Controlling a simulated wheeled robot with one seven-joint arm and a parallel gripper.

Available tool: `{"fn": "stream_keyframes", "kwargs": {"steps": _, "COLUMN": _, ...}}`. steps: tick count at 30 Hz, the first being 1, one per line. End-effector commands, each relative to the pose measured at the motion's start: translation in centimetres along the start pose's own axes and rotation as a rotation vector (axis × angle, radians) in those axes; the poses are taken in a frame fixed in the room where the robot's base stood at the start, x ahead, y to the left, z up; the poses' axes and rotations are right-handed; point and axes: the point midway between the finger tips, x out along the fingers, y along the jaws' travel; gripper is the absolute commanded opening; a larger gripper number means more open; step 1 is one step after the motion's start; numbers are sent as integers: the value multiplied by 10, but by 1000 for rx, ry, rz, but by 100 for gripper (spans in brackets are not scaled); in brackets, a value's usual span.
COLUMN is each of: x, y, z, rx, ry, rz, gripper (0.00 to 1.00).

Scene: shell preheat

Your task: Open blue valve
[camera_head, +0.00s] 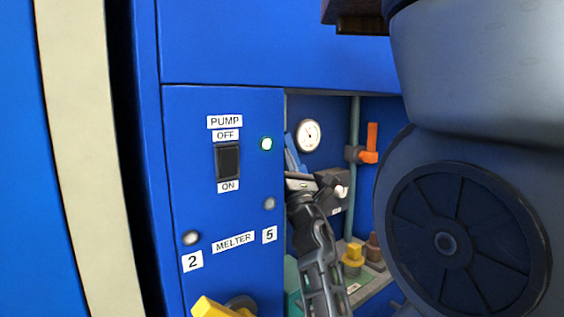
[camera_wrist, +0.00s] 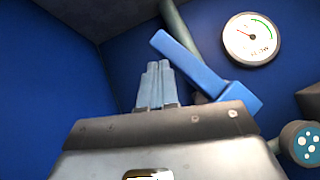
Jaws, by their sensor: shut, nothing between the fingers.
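The blue valve's lever handle (camera_wrist: 190,65) lies slanted in the wrist view, its free end at upper left and its thick hub (camera_wrist: 238,101) at lower right, in front of a grey-green pipe (camera_wrist: 182,22). My gripper (camera_wrist: 156,68) is shut and empty, its fingertips just left of and below the lever. Whether they touch it I cannot tell. In the head view the blue lever (camera_head: 292,152) shows at the left edge of the recess, just above my gripper's body (camera_head: 300,183). The fingertips cannot be clearly made out there.
A round gauge (camera_wrist: 252,39) sits right of the lever. In the head view an orange valve handle (camera_head: 371,141) and a yellow fitting (camera_head: 353,259) are in the recess. The panel with the pump switch (camera_head: 228,161) borders it on the left, with a yellow handle (camera_head: 215,307) below.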

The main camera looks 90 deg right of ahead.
Motion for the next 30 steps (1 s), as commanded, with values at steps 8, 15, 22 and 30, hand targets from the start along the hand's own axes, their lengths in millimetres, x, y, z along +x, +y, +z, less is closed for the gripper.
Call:
{"fn": "stream_keyframes", "kwargs": {"steps": 8, "x": 13, "y": -6, "z": 12, "rx": 65, "ry": 0, "rz": -62, "gripper": 0}}
{"fn": "stream_keyframes", "kwargs": {"steps": 15, "x": 17, "y": -15, "z": 17, "rx": 97, "ry": 0, "rz": -97, "gripper": 0}}
{"fn": "stream_keyframes", "kwargs": {"steps": 22, "x": 18, "y": -18, "z": 18, "rx": 95, "ry": 0, "rz": -96, "gripper": 0}}
{"fn": "stream_keyframes", "kwargs": {"steps": 30, "x": 18, "y": -18, "z": 18, "rx": 95, "ry": 0, "rz": -96, "gripper": 0}}
